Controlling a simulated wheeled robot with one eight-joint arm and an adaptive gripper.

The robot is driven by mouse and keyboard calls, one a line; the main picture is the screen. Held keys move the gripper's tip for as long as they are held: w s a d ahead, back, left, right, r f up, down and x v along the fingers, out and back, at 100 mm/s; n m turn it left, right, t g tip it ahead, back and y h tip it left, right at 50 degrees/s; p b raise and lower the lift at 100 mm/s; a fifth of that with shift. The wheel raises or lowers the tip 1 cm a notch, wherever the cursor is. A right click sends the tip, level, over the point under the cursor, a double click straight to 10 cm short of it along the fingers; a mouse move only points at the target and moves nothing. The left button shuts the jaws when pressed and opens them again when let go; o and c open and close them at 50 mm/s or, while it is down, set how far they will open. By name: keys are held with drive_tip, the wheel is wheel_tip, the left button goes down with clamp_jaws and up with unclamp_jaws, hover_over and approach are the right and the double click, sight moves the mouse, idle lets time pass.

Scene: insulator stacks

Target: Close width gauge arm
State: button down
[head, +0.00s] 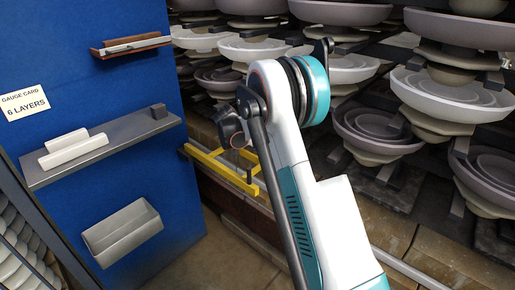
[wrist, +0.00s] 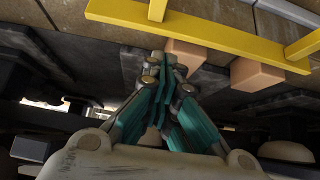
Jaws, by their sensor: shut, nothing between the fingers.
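A yellow frame (head: 218,172), which looks like the width gauge, sits low between the blue panel and the stacks, partly behind my arm. In the wrist view its long yellow bar (wrist: 200,33) crosses the top, with short yellow pieces joining it. Two tan blocks lie beside the bar, one (wrist: 186,53) just past my fingertips and one (wrist: 257,75) to the right. I cannot tell which part is the gauge arm. My gripper (wrist: 163,62) is shut and empty, its tips close below the bar in the picture; contact is unclear. In the head view my arm hides the fingers.
Stacked insulator discs (head: 450,100) fill the right and back.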

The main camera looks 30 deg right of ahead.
drive_tip(key=b+x, duration=0.2)
drive_tip(key=x, duration=0.5)
drive_tip(key=shift+a, duration=0.15)
